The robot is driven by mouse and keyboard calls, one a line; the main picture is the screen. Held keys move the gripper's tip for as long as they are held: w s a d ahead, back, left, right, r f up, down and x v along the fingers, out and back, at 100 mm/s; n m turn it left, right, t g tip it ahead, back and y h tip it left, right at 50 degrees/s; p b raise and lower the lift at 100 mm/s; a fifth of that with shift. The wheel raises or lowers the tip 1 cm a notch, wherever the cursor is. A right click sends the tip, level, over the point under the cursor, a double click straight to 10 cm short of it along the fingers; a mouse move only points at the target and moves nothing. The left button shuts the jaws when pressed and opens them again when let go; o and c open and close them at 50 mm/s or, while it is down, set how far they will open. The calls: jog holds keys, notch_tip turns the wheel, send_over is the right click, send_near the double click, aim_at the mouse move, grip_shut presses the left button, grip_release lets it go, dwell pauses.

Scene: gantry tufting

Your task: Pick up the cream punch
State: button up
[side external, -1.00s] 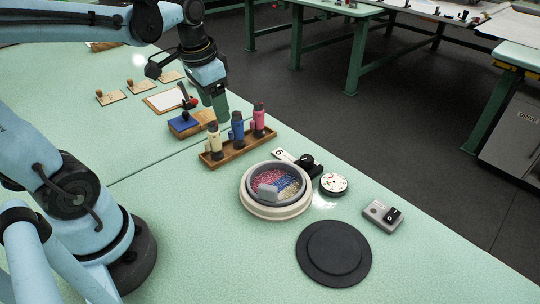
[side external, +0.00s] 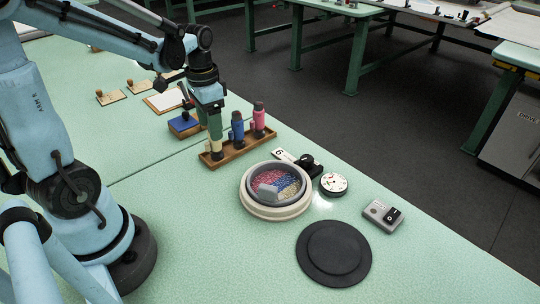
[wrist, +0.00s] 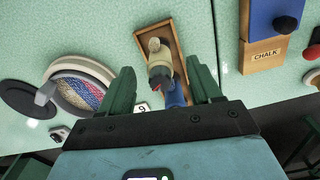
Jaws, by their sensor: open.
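The cream punch (side external: 216,153) stands upright at the left end of a wooden tray (side external: 238,152). It also shows in the wrist view (wrist: 159,57), between the two green fingers. My gripper (side external: 213,124) is open, pointing down over the cream punch's upper part, and hides its top in the side view. In the wrist view the fingers (wrist: 160,72) lie on either side of the punch. Whether they touch it I cannot tell.
A blue punch (side external: 237,128) and a pink punch (side external: 259,117) stand in the same tray. A wooden chalk box (wrist: 262,55) with a blue block is close by. A round bowl of coloured bits (side external: 248,199) sits in front.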

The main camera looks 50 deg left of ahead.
jog(key=shift+w+d+f, duration=0.1)
jog(key=shift+w+f, duration=0.1)
jog(key=shift+f, duration=0.8)
jog(key=shift+w+f, duration=0.15)
jog(key=shift+f, duration=1.5)
jog(key=c, duration=1.1)
jog(key=shift+r, duration=0.15)
jog(key=shift+r, duration=0.8)
notch_tip(320, 180, up, 2)
jog(key=shift+s+r, duration=0.1)
jog(key=shift+r, duration=0.15)
jog(key=d+r, duration=0.2)
jog(key=d, duration=0.1)
jog(key=s+d+r, duration=0.1)
jog(key=d+r, duration=0.1)
jog(key=d, duration=0.2)
jog(key=s+d+r, duration=0.1)
jog(key=d+r, duration=0.1)
jog(key=d, duration=0.2)
jog(key=shift+d+r, duration=0.25)
jog(key=shift+r, duration=0.1)
